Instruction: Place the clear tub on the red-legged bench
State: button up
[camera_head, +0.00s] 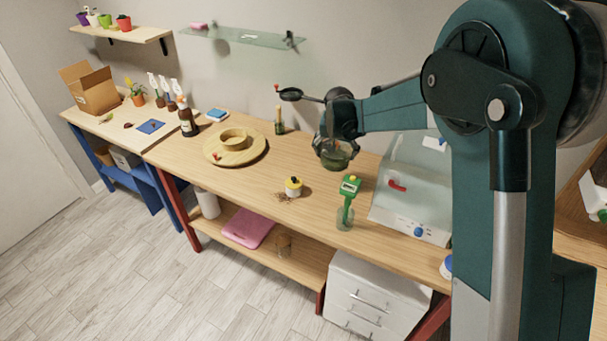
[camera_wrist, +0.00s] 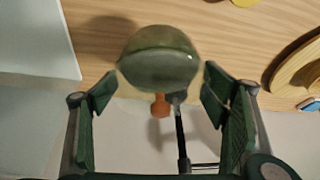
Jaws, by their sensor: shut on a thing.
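The clear tub (camera_head: 335,160), greenish and rounded, is at my gripper (camera_head: 337,128) over the back right part of the red-legged bench (camera_head: 225,182). In the wrist view the tub (camera_wrist: 158,62) sits between the two finger pads of my gripper (camera_wrist: 162,88), which is shut on it. A shadow lies on the wood to its left there, apart from it. The tub looks a little above the bench top, but I cannot tell the exact gap. My fingers hide its upper part in the head view.
A clear case (camera_head: 400,195) stands to the right of the tub. A green-handled tool in a glass (camera_head: 346,218) and a yellow-topped pot (camera_head: 293,187) stand in front. A round wooden tray (camera_head: 258,153) with a ring lies left. Bare wood lies between them.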

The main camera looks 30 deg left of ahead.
jog(key=shift+f, duration=0.8)
jog(key=shift+r, duration=0.15)
jog(key=shift+r+p, duration=0.35)
jog(key=shift+p, duration=0.4)
jog(key=shift+f, duration=0.15)
jog(key=shift+f, duration=3.05)
jog(key=shift+f, duration=1.9)
